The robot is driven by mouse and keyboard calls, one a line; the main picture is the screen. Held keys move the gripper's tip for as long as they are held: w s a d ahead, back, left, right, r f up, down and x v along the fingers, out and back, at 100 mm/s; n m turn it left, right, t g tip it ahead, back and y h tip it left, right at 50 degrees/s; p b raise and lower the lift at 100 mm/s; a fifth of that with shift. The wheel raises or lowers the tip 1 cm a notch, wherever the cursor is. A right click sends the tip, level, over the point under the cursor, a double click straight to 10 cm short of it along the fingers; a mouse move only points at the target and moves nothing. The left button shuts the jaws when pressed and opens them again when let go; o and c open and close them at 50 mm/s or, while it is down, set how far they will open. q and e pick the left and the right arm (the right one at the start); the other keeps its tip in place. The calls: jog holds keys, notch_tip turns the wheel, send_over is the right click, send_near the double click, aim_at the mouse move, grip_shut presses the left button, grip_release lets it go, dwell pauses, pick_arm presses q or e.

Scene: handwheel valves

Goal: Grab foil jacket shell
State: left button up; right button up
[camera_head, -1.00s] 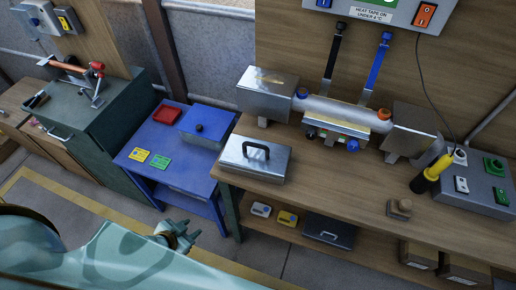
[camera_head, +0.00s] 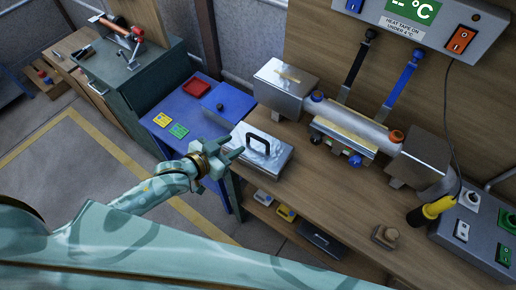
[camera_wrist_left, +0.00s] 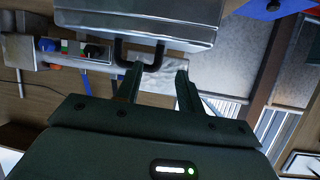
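The foil jacket shell, a shiny silver box-shaped cover (camera_head: 270,165) with a black U-shaped handle (camera_head: 258,140), sits on the left end of the wooden bench. In the left wrist view the shell (camera_wrist_left: 140,18) is at the top, its black handle (camera_wrist_left: 141,60) pointing at my gripper. My left gripper (camera_head: 236,148) is just left of the handle in the head view. In the left wrist view my left gripper (camera_wrist_left: 158,72) is open, with its fingers apart; one fingertip overlaps the handle in the picture. I cannot tell whether they touch. My right gripper is not in view.
A metal pipe (camera_head: 350,122) with silver end boxes and straps runs behind the shell. A blue table (camera_head: 170,135) with a blue box (camera_head: 228,103) and red tray (camera_head: 196,87) stands left. A yellow-handled tool (camera_head: 432,210) and wooden block (camera_head: 385,236) are at the right.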

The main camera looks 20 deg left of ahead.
aim_at(246, 139)
pick_arm(q)
jog(key=x, duration=0.2)
jog(key=b+x, duration=0.1)
jog(key=x, duration=0.1)
jog(key=shift+w+d+f, duration=0.2)
jog(key=shift+d+f, duration=0.05)
jog(key=shift+f, duration=0.2)
jog(key=shift+w+d, duration=0.1)
jog(key=shift+w, duration=0.1)
grip_shut()
jog(key=shift+r, duration=0.1)
